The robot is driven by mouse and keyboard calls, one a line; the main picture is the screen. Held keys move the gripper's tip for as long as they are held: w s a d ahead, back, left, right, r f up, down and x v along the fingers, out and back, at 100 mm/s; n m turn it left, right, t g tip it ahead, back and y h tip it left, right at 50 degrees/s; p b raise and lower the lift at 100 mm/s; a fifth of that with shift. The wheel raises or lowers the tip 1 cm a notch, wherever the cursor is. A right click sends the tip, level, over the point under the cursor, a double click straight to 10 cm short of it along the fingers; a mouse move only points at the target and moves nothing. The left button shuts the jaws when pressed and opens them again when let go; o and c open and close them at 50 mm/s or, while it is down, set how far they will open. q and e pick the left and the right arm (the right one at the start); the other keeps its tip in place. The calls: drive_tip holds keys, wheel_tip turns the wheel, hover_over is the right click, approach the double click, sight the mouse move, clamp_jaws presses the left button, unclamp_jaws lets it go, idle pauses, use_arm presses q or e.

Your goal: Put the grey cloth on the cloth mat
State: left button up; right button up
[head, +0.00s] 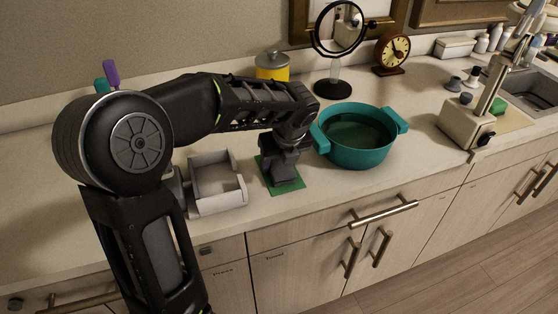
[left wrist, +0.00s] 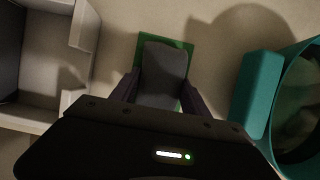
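The green cloth mat (head: 268,180) lies on the counter near its front edge; it also shows in the left wrist view (left wrist: 190,47). My left gripper (head: 284,176) points down over the mat. In the left wrist view the grey cloth (left wrist: 164,75), a dark folded pad, lies between the two fingers (left wrist: 160,92) and over the mat. The fingers flank it closely on both sides; whether they press on it, and whether the cloth rests fully on the mat, I cannot tell. My right gripper is not in view.
A pale open tray (head: 218,204) stands just left of the mat. A teal pot (head: 358,157) stands close on its right. A yellow canister (head: 272,68), a round mirror (head: 341,28) and a clock (head: 393,52) stand behind. The wax warmer (head: 466,122) is farther right.

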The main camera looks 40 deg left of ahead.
use_arm(q)
drive_tip(key=o, duration=0.3)
drive_tip(key=shift+r, duration=0.15)
drive_tip(key=v, duration=1.2)
drive_tip(key=shift+a, duration=0.1)
idle(0.5)
